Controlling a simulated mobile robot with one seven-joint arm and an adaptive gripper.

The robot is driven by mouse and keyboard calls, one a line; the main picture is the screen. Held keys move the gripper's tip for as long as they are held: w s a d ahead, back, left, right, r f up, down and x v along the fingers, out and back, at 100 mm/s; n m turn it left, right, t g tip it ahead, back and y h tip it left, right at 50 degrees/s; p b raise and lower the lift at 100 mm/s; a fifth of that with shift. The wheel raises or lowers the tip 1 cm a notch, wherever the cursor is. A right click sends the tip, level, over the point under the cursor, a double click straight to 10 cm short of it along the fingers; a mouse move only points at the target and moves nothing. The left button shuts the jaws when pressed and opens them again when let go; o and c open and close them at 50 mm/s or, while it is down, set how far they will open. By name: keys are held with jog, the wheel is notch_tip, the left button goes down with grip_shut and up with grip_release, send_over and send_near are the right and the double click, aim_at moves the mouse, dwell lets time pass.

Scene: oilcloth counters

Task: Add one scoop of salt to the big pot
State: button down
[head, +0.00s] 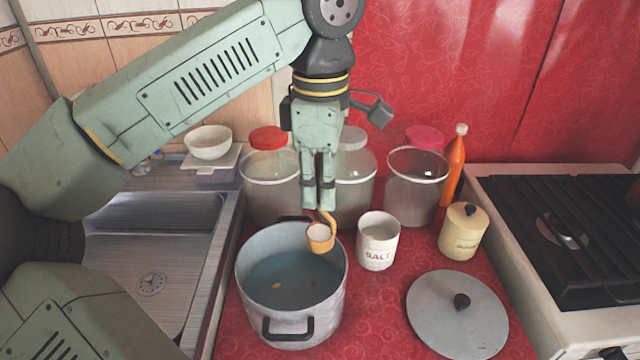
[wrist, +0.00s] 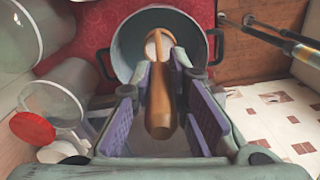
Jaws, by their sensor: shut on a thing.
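My gripper (head: 319,205) points down and is shut on the handle of a small orange-brown scoop (head: 321,240). White salt shows in the scoop's bowl, which looks level. The bowl is over the right back part of the big grey pot (head: 244,262), near its rim. In the wrist view the scoop's handle (wrist: 160,115) lies between the fingers and the pot (wrist: 206,48) is beyond it. The pot is uncovered and holds bluish water with a few small orange pieces. The white salt canister (head: 377,254) stands open just right of the pot.
A grey lid (head: 440,325) lies at the front right of the red counter. A cream sugar jar (head: 460,240), an orange bottle (head: 456,165) and several large clear jars (head: 415,185) stand behind. The sink (head: 150,250) is left, the stove (head: 560,240) right.

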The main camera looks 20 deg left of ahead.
jog(key=shift+a+f, duration=0.1)
jog(key=shift+f, duration=0.05)
jog(key=a+f+h+b, duration=0.2)
jog(key=a+f+b, duration=0.1)
jog(key=a+f, duration=0.1)
jog(key=shift+s+a+f, duration=0.2)
jog(key=shift+f, duration=0.05)
dwell(0.5)
jog(key=shift+s+a+f+h+b, duration=0.1)
jog(key=shift+a+h+b, duration=0.2)
jog(key=shift+a+h, duration=1.25)
jog(key=shift+d, duration=0.2)
jog(key=shift+s+a+f+t+h+b, duration=0.15)
jog(key=shift+a+f+h+b, duration=0.15)
jog(key=shift+a+h, duration=0.5)
jog(key=shift+w+a+f+t+h+b, duration=0.15)
jog(key=shift+a+h+b, duration=0.3)
jog(key=shift+h, duration=0.6)
jog(key=shift+s, duration=0.1)
